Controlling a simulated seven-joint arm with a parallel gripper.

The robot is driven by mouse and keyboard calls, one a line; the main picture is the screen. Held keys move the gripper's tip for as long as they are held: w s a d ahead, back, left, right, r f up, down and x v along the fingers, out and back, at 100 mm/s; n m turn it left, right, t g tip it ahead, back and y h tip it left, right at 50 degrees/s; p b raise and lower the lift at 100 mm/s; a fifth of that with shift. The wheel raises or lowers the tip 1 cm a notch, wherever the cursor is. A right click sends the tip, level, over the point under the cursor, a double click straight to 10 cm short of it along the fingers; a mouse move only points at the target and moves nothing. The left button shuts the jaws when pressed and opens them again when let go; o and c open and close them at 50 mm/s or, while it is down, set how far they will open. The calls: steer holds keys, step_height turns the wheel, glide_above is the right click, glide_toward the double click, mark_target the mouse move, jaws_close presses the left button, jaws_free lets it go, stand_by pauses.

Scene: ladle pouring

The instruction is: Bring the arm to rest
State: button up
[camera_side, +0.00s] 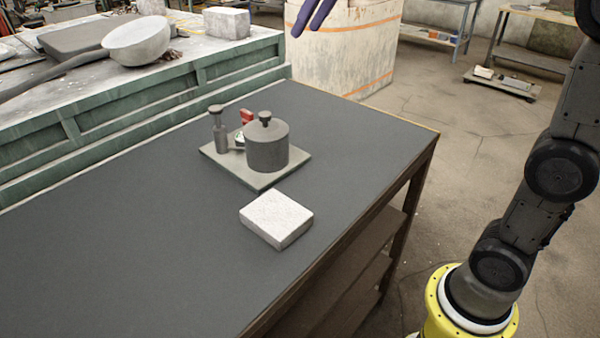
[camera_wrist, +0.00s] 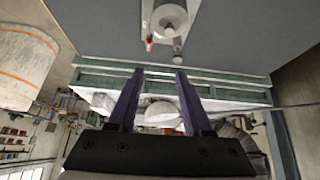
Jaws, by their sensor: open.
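My gripper (camera_side: 305,31) is at the top of the side view, its two purple fingers pointing down, high and well clear of the table. The fingers also show in the wrist view (camera_wrist: 160,76), spread apart with nothing between them. A dark grey cylinder (camera_side: 267,150) with a black knob on top stands upright on a square grey plate (camera_side: 261,183). A slim grey post (camera_side: 221,136) with a wide cap and a small red part (camera_side: 246,115) are beside it. The cylinder also shows at the top of the wrist view (camera_wrist: 170,18).
A pale square block (camera_side: 276,218) lies on the dark tabletop (camera_side: 120,240), in front of the plate. Much of the tabletop is bare. A green-sided bench (camera_side: 150,98) behind carries a pale bowl (camera_side: 137,42) and another block (camera_side: 227,22). A large pale bin (camera_side: 342,50) stands beyond the table.

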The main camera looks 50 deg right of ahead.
steer(key=s+a+f, duration=0.1)
steer(key=s+f, duration=0.5)
steer(key=s, duration=0.5)
steer(key=s+f, duration=0.6)
steer(key=s, duration=0.4)
steer(key=s+f+g, duration=0.1)
steer(key=s+f, duration=0.3)
steer(key=f, duration=0.4)
steer(key=shift+s+a+f, duration=0.15)
steer(key=shift+s+f, duration=0.05)
